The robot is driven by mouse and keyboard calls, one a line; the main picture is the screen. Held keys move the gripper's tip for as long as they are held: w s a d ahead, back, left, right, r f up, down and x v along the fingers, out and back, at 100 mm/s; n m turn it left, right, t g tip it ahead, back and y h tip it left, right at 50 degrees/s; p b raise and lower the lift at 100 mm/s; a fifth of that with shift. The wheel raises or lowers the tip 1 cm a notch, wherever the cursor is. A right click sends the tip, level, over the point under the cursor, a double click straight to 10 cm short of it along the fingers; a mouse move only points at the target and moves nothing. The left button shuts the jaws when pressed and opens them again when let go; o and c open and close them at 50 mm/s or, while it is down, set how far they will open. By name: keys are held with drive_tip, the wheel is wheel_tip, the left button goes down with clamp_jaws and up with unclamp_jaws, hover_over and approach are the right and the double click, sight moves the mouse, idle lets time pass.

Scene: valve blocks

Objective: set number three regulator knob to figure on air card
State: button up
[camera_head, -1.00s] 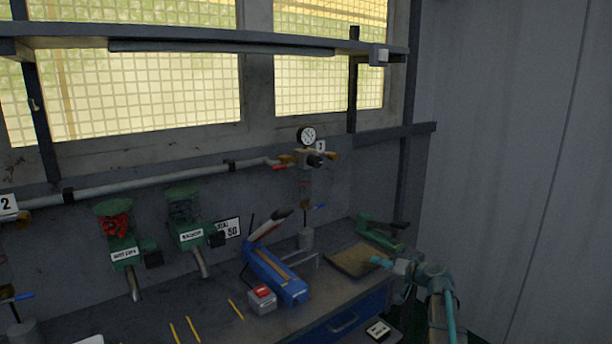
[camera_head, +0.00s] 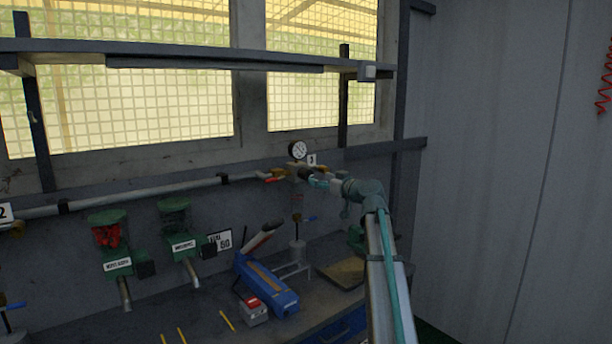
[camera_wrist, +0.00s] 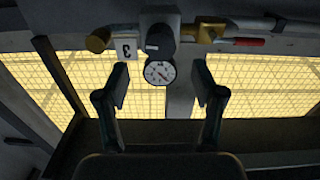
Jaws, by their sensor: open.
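The number three regulator (camera_head: 297,171) sits on the wall pipe below a round white gauge (camera_head: 298,150), beside a plate marked 3 (camera_head: 311,159). In the wrist view the regulator's black knob (camera_wrist: 160,40) faces me, with the gauge (camera_wrist: 160,72) below it and the 3 plate (camera_wrist: 126,48) to the left, upside down. My gripper (camera_wrist: 160,76) is open and empty, its fingers either side of the gauge in the picture, apart from the knob. In the head view my gripper (camera_head: 322,180) is close to the regulator and partly covers it. A white card (camera_head: 220,241) bears a two-digit figure, too blurred to read surely.
Brass fittings and a red-handled valve (camera_head: 273,178) flank the regulator. The pipe (camera_head: 150,192) runs left along the wall under a shelf (camera_head: 200,52). Green machines (camera_head: 112,252) and a blue tool (camera_head: 265,282) stand below.

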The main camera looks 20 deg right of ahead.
sight(309, 176)
drive_tip(key=p+x, duration=0.1)
drive_tip(key=x, duration=0.6)
drive_tip(key=shift+w+p, duration=0.25)
drive_tip(key=shift+p, duration=0.1)
drive_tip(key=c, duration=1.1)
drive_tip(key=shift+c, duration=0.2)
